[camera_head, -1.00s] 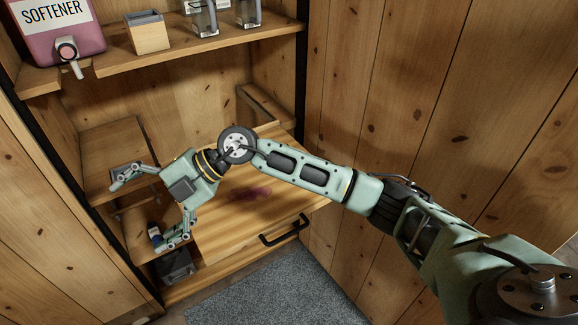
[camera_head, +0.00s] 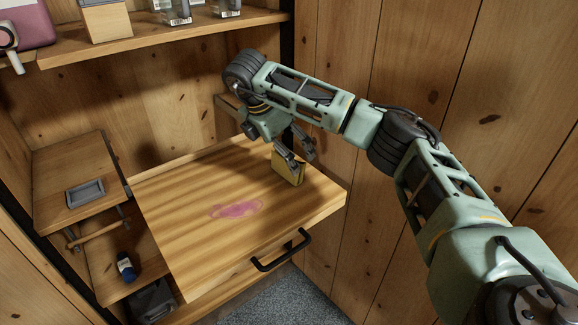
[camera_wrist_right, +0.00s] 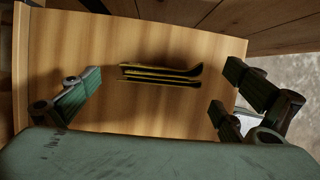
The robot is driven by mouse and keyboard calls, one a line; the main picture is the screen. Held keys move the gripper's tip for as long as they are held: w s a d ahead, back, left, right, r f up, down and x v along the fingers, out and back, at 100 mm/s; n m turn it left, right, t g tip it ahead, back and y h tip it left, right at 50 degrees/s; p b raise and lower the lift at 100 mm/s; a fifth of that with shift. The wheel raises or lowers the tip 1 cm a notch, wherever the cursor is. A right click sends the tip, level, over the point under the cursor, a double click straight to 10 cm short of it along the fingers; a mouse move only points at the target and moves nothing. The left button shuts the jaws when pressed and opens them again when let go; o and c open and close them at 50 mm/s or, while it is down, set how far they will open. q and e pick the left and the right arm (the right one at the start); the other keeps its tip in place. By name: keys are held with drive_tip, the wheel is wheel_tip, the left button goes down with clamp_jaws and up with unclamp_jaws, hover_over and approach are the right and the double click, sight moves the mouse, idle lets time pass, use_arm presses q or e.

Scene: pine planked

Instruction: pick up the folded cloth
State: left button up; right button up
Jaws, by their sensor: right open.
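The folded cloth (camera_head: 289,171) is yellow and stands on the pulled-out wooden board near its back right. In the right wrist view the cloth (camera_wrist_right: 160,76) shows as thin dark-yellow layers seen edge-on. My right gripper (camera_head: 297,150) is just above and around the cloth, pointing down, and partly covers it. In the wrist view the open fingers of my right gripper (camera_wrist_right: 163,90) stand apart on either side of the cloth, with clear gaps. My left gripper is not in view.
The board (camera_head: 170,215) has a pink stain (camera_head: 236,209) and a black front handle (camera_head: 281,250). A side shelf with a grey dish (camera_head: 85,192) and a small blue bottle (camera_head: 126,266) are at left. A plank wall (camera_head: 345,90) closes the right side.

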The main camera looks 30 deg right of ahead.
drive_tip(key=x, duration=0.4)
drive_tip(key=shift+f, duration=0.1)
drive_tip(key=shift+a, duration=0.1)
drive_tip(key=c, duration=1.1)
wheel_tip(320, 180, up, 9)
drive_tip(key=shift+r+p, duration=0.1)
drive_tip(key=shift+p, duration=0.3)
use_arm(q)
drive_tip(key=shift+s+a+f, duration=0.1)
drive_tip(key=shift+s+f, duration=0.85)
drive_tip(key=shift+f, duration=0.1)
use_arm(e)
drive_tip(key=shift+r, duration=0.5)
